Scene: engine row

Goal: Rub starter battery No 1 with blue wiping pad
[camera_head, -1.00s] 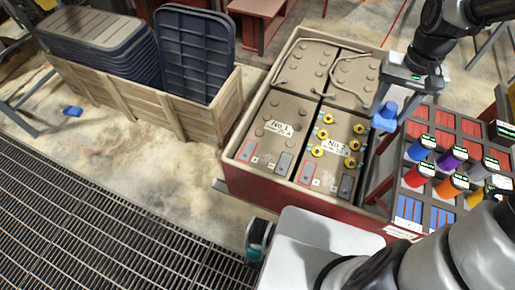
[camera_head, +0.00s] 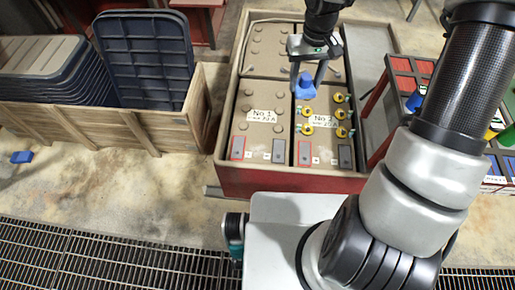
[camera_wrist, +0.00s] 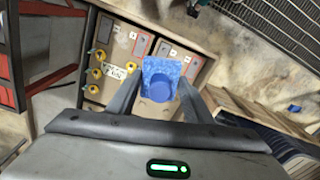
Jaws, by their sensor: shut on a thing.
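Starter battery No 1 (camera_head: 258,134) is the left one of the front pair in the red-sided crate. Its brown top has a white label, several round caps, and a red and a grey terminal. Battery No 2 (camera_head: 320,150), with yellow caps, stands to its right. My gripper (camera_head: 308,84) is shut on the blue wiping pad (camera_head: 305,90), above the batteries near the seam between them. The pad looks clear of the tops. In the wrist view the pad (camera_wrist: 166,82) sits between the fingers and hides part of the batteries; No 1 (camera_wrist: 188,62) shows behind it.
The crate's raised rim (camera_head: 290,172) surrounds the batteries. A wooden crate (camera_head: 150,135) with dark lids stands left. A rack with coloured cylinders (camera_head: 418,98) is right, partly behind my arm. A blue piece (camera_head: 21,157) lies on the floor at far left.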

